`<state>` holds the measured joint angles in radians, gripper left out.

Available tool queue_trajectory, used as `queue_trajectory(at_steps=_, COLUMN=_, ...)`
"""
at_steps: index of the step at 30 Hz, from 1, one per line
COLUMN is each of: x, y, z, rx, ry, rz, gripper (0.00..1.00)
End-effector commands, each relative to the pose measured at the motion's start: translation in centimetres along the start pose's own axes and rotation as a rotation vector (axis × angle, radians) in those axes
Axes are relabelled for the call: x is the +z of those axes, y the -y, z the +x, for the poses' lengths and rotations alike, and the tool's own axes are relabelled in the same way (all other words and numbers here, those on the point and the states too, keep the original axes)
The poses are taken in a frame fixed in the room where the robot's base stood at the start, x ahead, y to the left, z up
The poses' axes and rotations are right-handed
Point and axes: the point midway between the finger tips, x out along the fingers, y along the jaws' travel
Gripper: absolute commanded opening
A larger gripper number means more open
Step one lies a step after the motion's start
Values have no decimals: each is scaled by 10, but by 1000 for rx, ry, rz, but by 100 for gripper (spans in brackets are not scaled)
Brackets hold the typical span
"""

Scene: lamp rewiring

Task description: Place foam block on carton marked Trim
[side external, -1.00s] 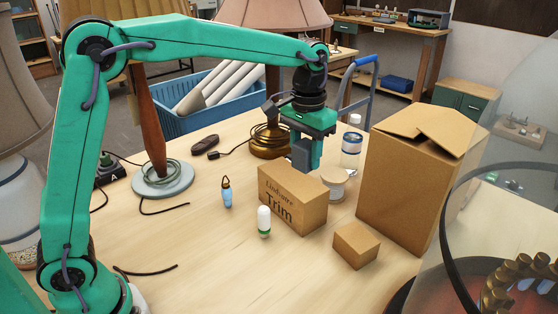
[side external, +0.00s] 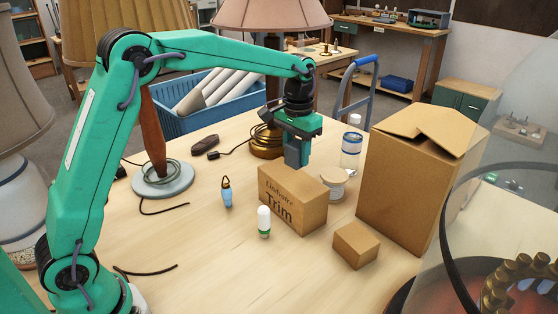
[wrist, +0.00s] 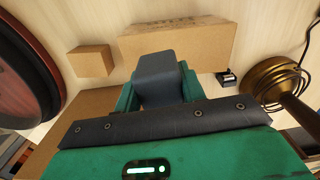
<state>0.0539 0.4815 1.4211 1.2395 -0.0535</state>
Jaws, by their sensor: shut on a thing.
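The carton marked Trim (side external: 292,200) is a brown closed box standing on the wooden table; its flat top also shows in the wrist view (wrist: 188,42). My gripper (side external: 299,160) is shut on the dark grey foam block (side external: 291,156). In the side view the block hangs just behind the carton's top back edge, with its lower end close to that edge. In the wrist view the block (wrist: 160,72) sits between my fingers and overlaps the carton's near edge. I cannot tell the exact gap between block and carton.
A round tub (side external: 332,186) and a clear bottle (side external: 351,150) stand right of the carton. A tall open box (side external: 410,185) and small box (side external: 356,245) are further right. A lamp base (side external: 268,142) is behind.

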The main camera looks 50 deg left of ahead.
Motion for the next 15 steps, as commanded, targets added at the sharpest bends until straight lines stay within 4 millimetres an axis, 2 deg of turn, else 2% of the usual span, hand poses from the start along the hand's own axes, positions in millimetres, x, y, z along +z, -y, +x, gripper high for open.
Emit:
queue_trajectory(at_steps=6, x=-14, y=23, z=16, rx=0, ry=0, rz=-2, gripper=19)
queue_trajectory(at_steps=15, x=-17, y=28, z=20, rx=0, ry=-1, rz=0, gripper=19)
